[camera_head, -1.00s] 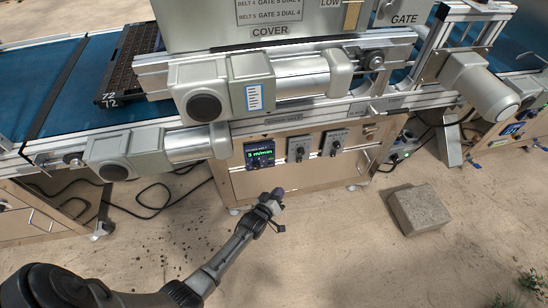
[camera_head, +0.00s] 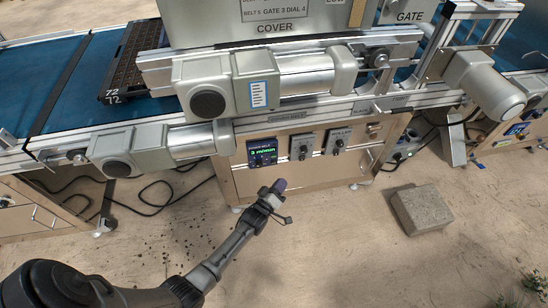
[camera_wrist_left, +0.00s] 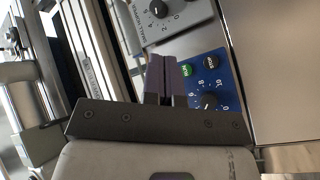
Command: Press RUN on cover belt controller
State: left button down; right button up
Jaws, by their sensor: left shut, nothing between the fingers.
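The cover belt controller (camera_head: 262,152) is a dark panel with a lit green readout on the wooden front below the conveyor. In the left wrist view, its blue face (camera_wrist_left: 222,82) appears upside down with a green button (camera_wrist_left: 187,70), a black button (camera_wrist_left: 211,62) and a dial (camera_wrist_left: 207,102). Its readout is hidden there. My left gripper (camera_head: 280,185) is shut and empty, just below and in front of the controller in the head view. Its purple fingertips (camera_wrist_left: 163,75) appear just left of the green button in the wrist view. Contact is not visible. My right gripper is out of view.
Two grey dial boxes (camera_head: 302,146) (camera_head: 337,141) sit right of the controller. Grey motors (camera_head: 210,88) jut out above it. A concrete block (camera_head: 421,208) lies on the floor to the right. Black cables (camera_head: 150,205) lie to the left. Floor before the cabinet is mostly clear.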

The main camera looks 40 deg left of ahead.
aim_at(274, 156)
pick_arm(q)
jog(key=w+a+b, duration=0.3)
jog(key=w+a, duration=0.1)
jog(key=a, duration=0.2)
jog(key=shift+w+a+b, duration=0.25)
jog(key=shift+w+b, duration=0.15)
dwell(0.7)
dwell(0.8)
jog(key=shift+w+a, duration=0.2)
jog(key=shift+a, duration=0.05)
dwell(0.4)
jog(key=shift+w+a, duration=0.15)
jog(key=shift+a, duration=0.1)
dwell(0.6)
